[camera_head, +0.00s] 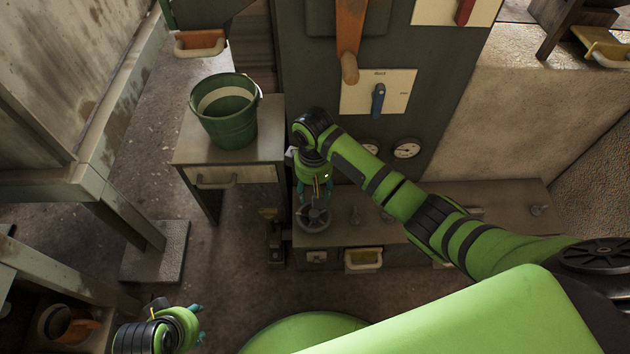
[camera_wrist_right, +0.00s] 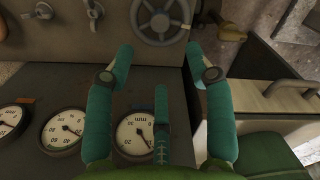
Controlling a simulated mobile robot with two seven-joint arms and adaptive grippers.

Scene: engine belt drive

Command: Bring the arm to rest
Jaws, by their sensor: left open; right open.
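My right arm crosses the head view from the lower right. My right gripper (camera_head: 315,191) points down above a grey handwheel (camera_head: 313,218) on the low bench. In the right wrist view the teal fingers of this gripper (camera_wrist_right: 160,58) are spread apart with nothing between them. The handwheel (camera_wrist_right: 163,18) shows beyond the fingertips there; it appears apart from them. My left gripper (camera_head: 199,321) is at the lower left of the head view, low over the floor. Its teal fingers are apart and it looks empty.
A green bucket (camera_head: 225,118) stands on a small table (camera_head: 183,146) left of the right gripper. The dark control panel (camera_head: 440,60) rises behind, with a blue-handled switch (camera_head: 378,100) and gauges (camera_head: 406,148). A grey cabinet (camera_head: 50,90) stands at left. Floor between is open.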

